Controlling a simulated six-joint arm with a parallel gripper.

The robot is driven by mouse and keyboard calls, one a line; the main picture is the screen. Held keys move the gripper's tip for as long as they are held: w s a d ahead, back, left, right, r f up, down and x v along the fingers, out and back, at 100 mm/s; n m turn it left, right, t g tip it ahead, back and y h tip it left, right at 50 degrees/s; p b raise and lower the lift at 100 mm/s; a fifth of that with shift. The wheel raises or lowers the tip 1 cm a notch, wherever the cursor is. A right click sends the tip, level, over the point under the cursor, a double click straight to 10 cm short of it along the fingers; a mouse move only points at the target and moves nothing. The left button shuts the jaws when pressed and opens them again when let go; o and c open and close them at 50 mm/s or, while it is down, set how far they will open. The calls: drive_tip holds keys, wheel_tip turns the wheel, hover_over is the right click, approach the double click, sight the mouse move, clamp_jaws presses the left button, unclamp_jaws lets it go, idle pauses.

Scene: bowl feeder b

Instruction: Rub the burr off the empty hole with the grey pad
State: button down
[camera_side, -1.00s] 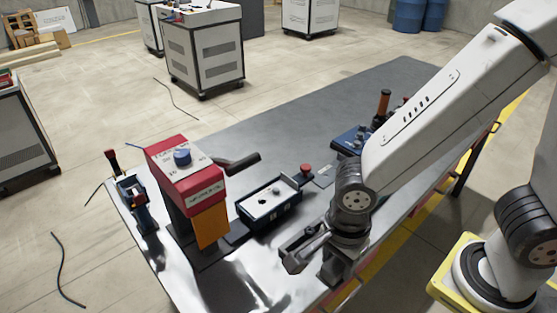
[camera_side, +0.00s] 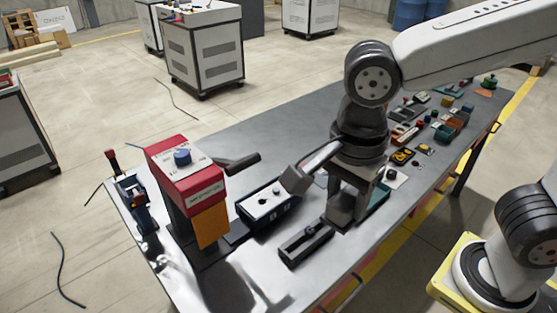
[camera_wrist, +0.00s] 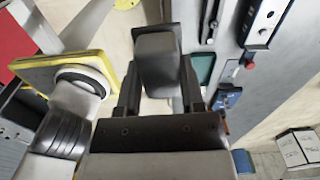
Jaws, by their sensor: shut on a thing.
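My gripper (camera_side: 345,205) is shut on a grey block (camera_wrist: 158,60), which I take to be the grey pad. It holds the block above the bench, right of the fixture. In the side view the block is hard to tell from the dark fingers. The black fixture with a white top plate (camera_side: 258,206) sits left of my gripper, with small dark spots on its plate. It also shows at the upper right of the wrist view (camera_wrist: 278,8). Which spot is the empty hole cannot be told, and no burr can be made out.
A long black slotted holder (camera_side: 306,245) lies in front of the fixture. A red-topped machine (camera_side: 187,180) with a dark lever stands to the left. A teal tray (camera_side: 378,197) and several small parts lie to the right. A red button (camera_wrist: 250,65) is beside the fixture.

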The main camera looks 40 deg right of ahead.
drive_tip(key=shift+w+a+r+n, duration=0.1)
drive_tip(key=shift+w+r+n, duration=0.1)
drive_tip(key=shift+w, duration=0.2)
drive_tip(key=shift+w+a+r+n, duration=0.1)
drive_tip(key=shift+w+n, duration=0.1)
drive_tip(key=shift+w, duration=0.15)
drive_tip(key=w+d+f+n, duration=0.1)
drive_tip(key=w+d+n, duration=0.3)
drive_tip(key=w+n, duration=0.7)
drive_tip(key=w+d+n, duration=0.4)
drive_tip(key=w+n, duration=0.2)
drive_tip(key=w, duration=1.1)
wheel_tip(320, 180, down, 18)
drive_tip(key=shift+d+f, duration=0.1)
drive_tip(key=shift+f, duration=1.85)
drive_tip(key=shift+r, duration=0.1)
drive_tip(key=r, duration=0.2)
drive_tip(key=a+r, duration=0.1)
drive_tip(key=r, duration=0.1)
drive_tip(key=shift+a+r, duration=0.2)
drive_tip(key=shift+r, duration=0.15)
